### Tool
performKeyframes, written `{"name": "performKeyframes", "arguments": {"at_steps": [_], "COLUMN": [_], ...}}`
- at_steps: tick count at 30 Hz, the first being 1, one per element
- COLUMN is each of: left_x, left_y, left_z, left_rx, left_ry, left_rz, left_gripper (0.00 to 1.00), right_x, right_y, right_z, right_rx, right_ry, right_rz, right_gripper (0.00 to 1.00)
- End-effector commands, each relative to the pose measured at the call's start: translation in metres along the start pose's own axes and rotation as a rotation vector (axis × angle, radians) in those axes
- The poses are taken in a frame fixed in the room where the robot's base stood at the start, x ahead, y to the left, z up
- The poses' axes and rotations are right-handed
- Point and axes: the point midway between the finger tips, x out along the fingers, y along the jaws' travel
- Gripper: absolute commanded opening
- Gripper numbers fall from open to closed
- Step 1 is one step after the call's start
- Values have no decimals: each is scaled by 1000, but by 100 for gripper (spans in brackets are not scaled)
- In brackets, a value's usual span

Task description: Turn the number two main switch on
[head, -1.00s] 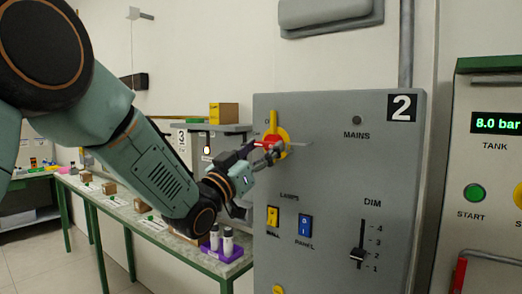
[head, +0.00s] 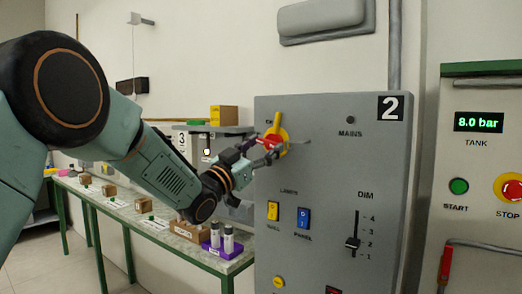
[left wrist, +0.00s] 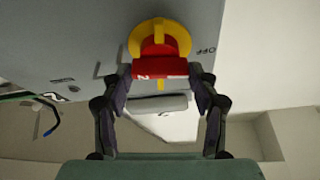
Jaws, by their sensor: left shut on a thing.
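The number two main switch is a red handle (head: 270,141) on a yellow disc (head: 284,141), at the upper left of the grey panel marked 2 (head: 330,175). A yellow tab points up from it in the head view. My left gripper (head: 266,150) is shut on the red handle and partly covers it. In the left wrist view the red handle (left wrist: 160,68) sits between the two fingertips, with the yellow disc (left wrist: 137,40) behind and OFF lettered beside it. The MAINS lamp (head: 350,119) looks dark. My right gripper is not in view.
Below the switch are a yellow rocker (head: 273,211), a blue rocker (head: 304,218) and the DIM slider (head: 353,244). A tank panel with a green START button (head: 458,186) and a red STOP button (head: 510,188) stands right. A bench (head: 190,243) with blocks and bottles runs behind my left arm.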

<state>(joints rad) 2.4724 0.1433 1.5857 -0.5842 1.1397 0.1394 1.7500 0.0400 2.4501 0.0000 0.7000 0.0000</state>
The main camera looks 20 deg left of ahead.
Motion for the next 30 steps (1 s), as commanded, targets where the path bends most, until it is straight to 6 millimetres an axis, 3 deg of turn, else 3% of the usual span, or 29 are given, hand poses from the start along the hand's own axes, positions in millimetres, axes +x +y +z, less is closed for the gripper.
{"name": "performKeyframes", "arguments": {"at_steps": [8, 18, 30], "left_x": [2, 1, 1], "left_y": [-2, -5, -7], "left_z": [0, -3, -7], "left_rx": [104, 404, 757], "left_ry": [7, 7, 6], "left_rz": [42, 164, 307], "left_gripper": [3, 3, 3], "right_x": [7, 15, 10], "right_y": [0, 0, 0], "right_z": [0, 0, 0], "right_rx": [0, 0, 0], "right_ry": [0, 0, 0], "right_rz": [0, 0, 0], "right_gripper": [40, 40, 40]}}
